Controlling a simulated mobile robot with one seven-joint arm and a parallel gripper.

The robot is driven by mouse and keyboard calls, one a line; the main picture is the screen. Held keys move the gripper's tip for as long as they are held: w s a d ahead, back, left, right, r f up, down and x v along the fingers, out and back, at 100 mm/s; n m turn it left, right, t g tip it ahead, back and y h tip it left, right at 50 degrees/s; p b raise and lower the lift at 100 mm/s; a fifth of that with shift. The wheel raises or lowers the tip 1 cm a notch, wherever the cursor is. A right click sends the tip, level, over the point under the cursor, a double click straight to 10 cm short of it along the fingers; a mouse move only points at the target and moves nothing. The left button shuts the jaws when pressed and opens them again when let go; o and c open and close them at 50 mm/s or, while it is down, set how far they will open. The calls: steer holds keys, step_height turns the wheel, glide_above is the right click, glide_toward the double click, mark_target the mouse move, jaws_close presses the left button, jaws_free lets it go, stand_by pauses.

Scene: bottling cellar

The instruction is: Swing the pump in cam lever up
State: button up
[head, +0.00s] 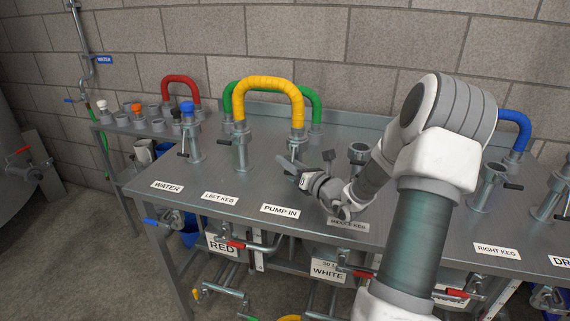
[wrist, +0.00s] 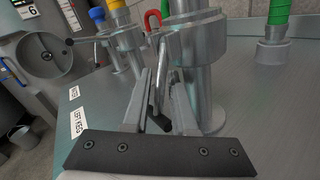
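The pump in port (head: 297,145) stands behind the PUMP IN label (head: 280,210), with one end of the yellow hose (head: 268,84) on it. In the wrist view its grey coupling (wrist: 190,42) is close, right of centre. Its cam lever (wrist: 161,75), a thin steel bar with a dark end, hangs down from the coupling. My gripper (head: 284,165) is low in front of the port and hides the lever in the head view. In the wrist view my gripper (wrist: 160,95) has its fingers apart, one on each side of the lever. I cannot tell whether either finger touches it.
The left keg port (head: 240,150) with its own lever stands just left, and the blue-capped water port (head: 190,135) beyond it. The middle keg port (head: 358,155) is open to the right, near my arm. The bench front (head: 225,180) around the labels is clear.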

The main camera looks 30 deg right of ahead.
steer(key=shift+w+a, duration=0.1)
steer(key=shift+w, duration=0.45)
jaws_close()
stand_by(1.1)
